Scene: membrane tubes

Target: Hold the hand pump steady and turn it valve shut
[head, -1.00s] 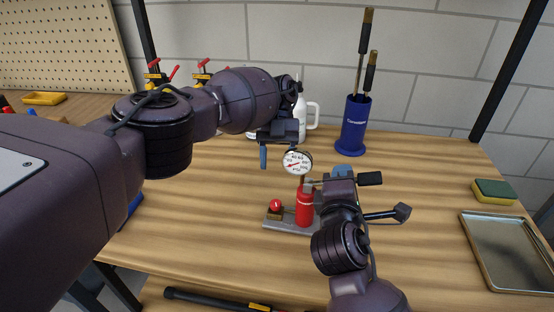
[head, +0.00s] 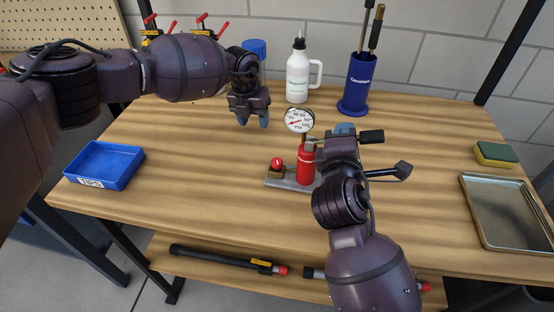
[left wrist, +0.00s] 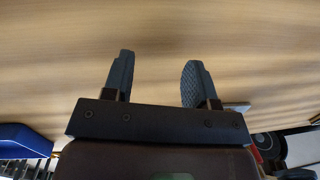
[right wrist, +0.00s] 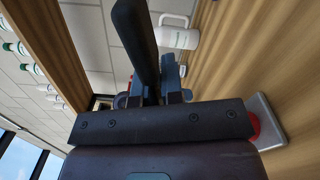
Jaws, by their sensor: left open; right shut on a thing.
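The hand pump has a red cylinder (head: 306,165) standing upright on a grey base plate (head: 290,184), with a round white gauge (head: 299,120) above it. Its red valve knob (head: 277,162) sits on a small brass-coloured block left of the cylinder. My right gripper (head: 343,133) is shut on the pump's upper part by the handle; its body hides the exact grip. A black bar (right wrist: 138,40) stands at its fingers in the right wrist view. My left gripper (head: 252,120) is open and empty, pointing down over the table, left of the gauge and apart from the pump.
A white bottle (head: 298,75) and a blue holder (head: 357,90) stand behind the pump. A blue bin (head: 104,165) is at the left edge. A sponge (head: 495,154) and metal tray (head: 508,211) are at the right. Table left of the pump is clear.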

